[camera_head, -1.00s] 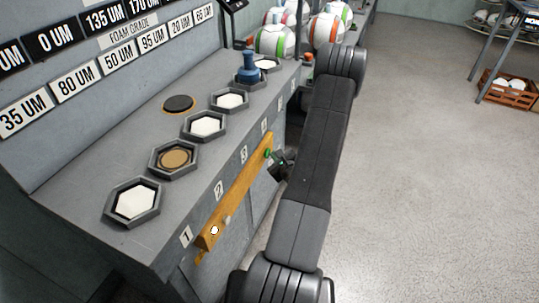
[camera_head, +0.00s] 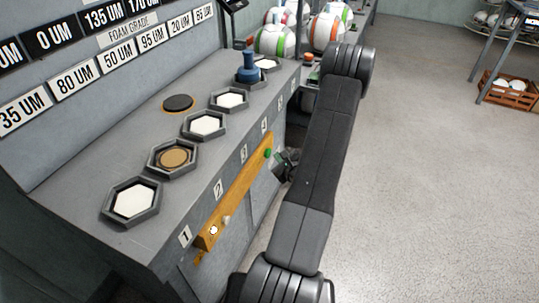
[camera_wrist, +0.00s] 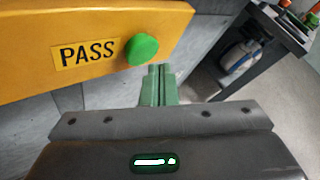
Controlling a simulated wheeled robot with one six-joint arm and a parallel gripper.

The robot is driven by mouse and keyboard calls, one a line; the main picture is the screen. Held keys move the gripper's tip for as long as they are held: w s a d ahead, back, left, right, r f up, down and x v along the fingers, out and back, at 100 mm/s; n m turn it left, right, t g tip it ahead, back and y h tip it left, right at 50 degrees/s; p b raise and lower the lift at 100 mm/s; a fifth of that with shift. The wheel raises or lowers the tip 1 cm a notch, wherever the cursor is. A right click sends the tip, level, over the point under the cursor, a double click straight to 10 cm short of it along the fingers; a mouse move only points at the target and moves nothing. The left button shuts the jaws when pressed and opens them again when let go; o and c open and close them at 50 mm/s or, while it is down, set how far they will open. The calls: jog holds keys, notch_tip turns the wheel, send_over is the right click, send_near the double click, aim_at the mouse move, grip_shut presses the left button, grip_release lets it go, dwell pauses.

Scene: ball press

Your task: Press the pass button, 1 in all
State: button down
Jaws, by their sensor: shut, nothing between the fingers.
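The green round pass button (camera_wrist: 141,49) is on a yellow bar (camera_wrist: 60,30), right of a black "PASS" label (camera_wrist: 87,53). In the head view the button (camera_head: 268,153) shows at the far end of the yellow bar (camera_head: 236,190) on the console's front. My gripper (camera_wrist: 160,70) has its green fingers shut together and empty. In the wrist view the fingertips appear just below and right of the button; I see no clear contact. In the head view my arm partly hides the gripper, which is a little right of the button.
A grey console (camera_head: 85,215) carries hexagonal holders with white and tan discs, and a blue knobbed piece (camera_head: 248,68). Striped balls (camera_head: 326,32) sit beyond it. A wooden crate (camera_head: 508,92) is at the far right. The floor (camera_head: 430,200) on the right is clear.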

jog(key=shift+s+d+b, duration=0.2)
jog(key=shift+s+d, duration=0.05)
jog(key=shift+d, duration=0.55)
jog(key=shift+s+d+b, duration=0.2)
jog(key=shift+s+d, duration=0.05)
jog(key=shift+d, duration=0.55)
jog(key=shift+s+d+b, duration=0.2)
jog(key=shift+s+d, duration=0.05)
jog(key=shift+d, duration=0.55)
